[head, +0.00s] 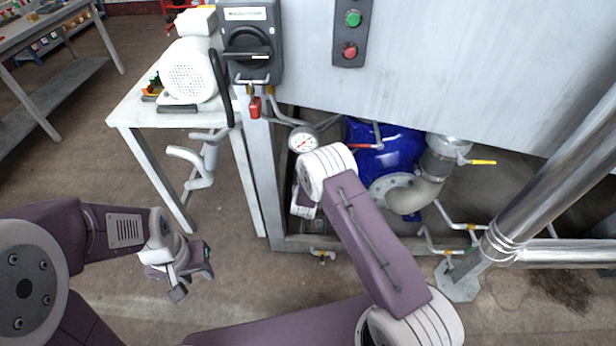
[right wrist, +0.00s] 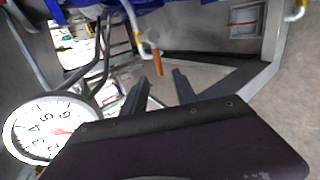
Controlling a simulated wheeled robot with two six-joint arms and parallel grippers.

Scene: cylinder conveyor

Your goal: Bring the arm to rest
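My left gripper (head: 186,284) hangs in the lower left of the head view, above the brown floor and apart from the white table. Its fingers are small and dark at this angle, and the gap between them is unclear. My right arm reaches up the middle of the head view with its wrist bent down by the grey machine frame; its gripper is mostly hidden there. In the right wrist view my right gripper (right wrist: 160,84) shows two dark fingers standing apart with nothing between them.
A pressure gauge (head: 303,139) is close to my right wrist. A blue vessel (head: 392,150), a curved pipe (head: 418,196) and valve handles lie to its right. A white table (head: 150,112) bears a motor (head: 188,70). Floor between the table and my left gripper is clear.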

